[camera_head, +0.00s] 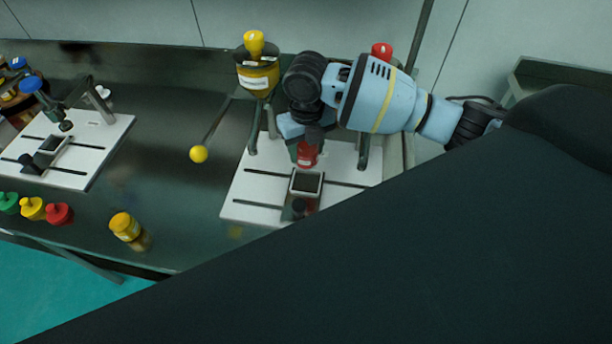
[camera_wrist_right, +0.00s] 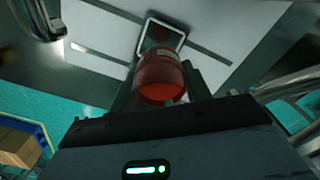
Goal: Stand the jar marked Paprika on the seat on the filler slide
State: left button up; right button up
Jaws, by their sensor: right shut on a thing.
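A red jar (camera_head: 307,153) with a pale label hangs in my right gripper (camera_head: 308,138) above the white filler plate (camera_head: 240,211). I cannot read the label. The right gripper is shut on the jar. In the right wrist view the red jar (camera_wrist_right: 161,78) sits between the fingers. The seat (camera_head: 306,183), a dark square with a pale rim on the slide, is empty and just in front of the jar. It also shows in the right wrist view (camera_wrist_right: 161,35), partly covered by the jar. My left gripper is not in view.
A yellow-lidded jar (camera_head: 125,226) stands on the dark bench. A yellow hopper (camera_head: 257,75) and a yellow ball-ended lever (camera_head: 198,154) stand left of my arm. A second white station (camera_head: 90,150) is at far left.

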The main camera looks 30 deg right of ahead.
jog(key=shift+f, duration=4.35)
jog(key=shift+f, duration=0.1)
jog(key=shift+f, duration=0.15)
jog(key=o, duration=1.1)
jog(key=shift+c, duration=0.2)
notch_tip(320, 180, up, 13)
jog(key=shift+f, duration=0.2)
